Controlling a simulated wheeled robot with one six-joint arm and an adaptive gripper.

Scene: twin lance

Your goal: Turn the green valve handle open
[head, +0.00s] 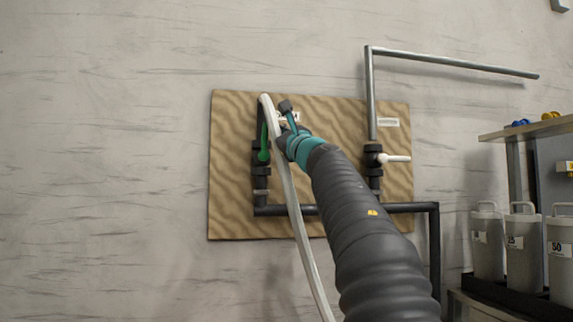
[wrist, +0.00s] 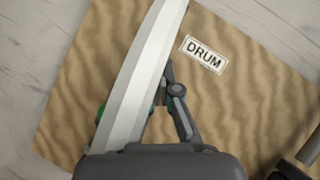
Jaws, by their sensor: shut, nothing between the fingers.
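The green valve handle (head: 264,148) is on the left black valve (head: 259,156) of the wooden board. It stands about upright, along the pipe. My gripper (head: 287,108) is shut and empty, to the right of the handle and a little above it, in front of the board. A white hose (head: 288,185) runs down between the handle and my gripper. In the wrist view my gripper (wrist: 170,80) is beside the hose (wrist: 138,90), near the DRUM label (wrist: 204,55). Only a bit of green (wrist: 100,113) shows past the hose's left edge; the hose hides the rest.
A second valve with a white handle (head: 396,158), lying sideways, is on the board's right side. Dark pipe (head: 403,207) runs along the board's lower part. Grey canisters (head: 523,243) and a shelf (head: 530,128) stand at the right. The wall left of the board is bare.

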